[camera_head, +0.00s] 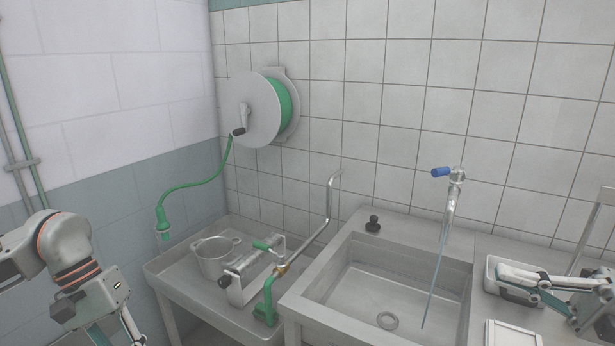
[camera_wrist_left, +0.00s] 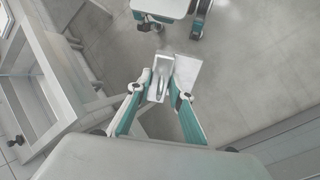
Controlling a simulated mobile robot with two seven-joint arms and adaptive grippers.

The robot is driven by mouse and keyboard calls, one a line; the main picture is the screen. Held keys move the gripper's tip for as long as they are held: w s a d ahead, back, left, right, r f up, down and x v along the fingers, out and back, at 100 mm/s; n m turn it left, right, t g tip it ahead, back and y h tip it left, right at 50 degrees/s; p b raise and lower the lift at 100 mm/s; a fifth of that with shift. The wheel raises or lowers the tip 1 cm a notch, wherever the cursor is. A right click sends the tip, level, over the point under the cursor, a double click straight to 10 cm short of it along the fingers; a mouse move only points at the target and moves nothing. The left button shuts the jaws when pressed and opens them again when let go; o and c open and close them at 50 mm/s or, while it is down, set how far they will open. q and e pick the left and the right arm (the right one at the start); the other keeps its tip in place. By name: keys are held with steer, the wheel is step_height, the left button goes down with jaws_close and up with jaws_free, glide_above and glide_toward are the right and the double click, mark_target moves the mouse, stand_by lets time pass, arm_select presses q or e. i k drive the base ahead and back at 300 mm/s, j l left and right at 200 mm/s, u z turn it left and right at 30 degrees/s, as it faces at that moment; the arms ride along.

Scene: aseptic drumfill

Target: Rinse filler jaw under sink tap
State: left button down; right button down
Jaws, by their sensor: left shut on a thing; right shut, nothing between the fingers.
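The sink (camera_head: 375,290) is a steel basin with a round drain. The tap (camera_head: 453,190) at its back right has a blue handle, and a thin stream of water (camera_head: 437,265) runs from it into the basin. In the left wrist view my left gripper (camera_wrist_left: 160,88) is shut on a pale metal piece with a slot, which looks like the filler jaw (camera_wrist_left: 163,66). In the head view my left arm is at the lower left, well away from the sink, and its fingertips are out of frame. My right gripper (camera_head: 507,278) is shut and empty, right of the sink.
A steel tray (camera_head: 493,268) sits on the counter beside the right gripper. A green hose (camera_head: 190,185) hangs from a wall reel (camera_head: 258,110). The basin looks clear.

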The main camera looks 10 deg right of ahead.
mark_target(436, 172)
steer(key=i+l, duration=0.75)
steer(key=l, duration=0.25)
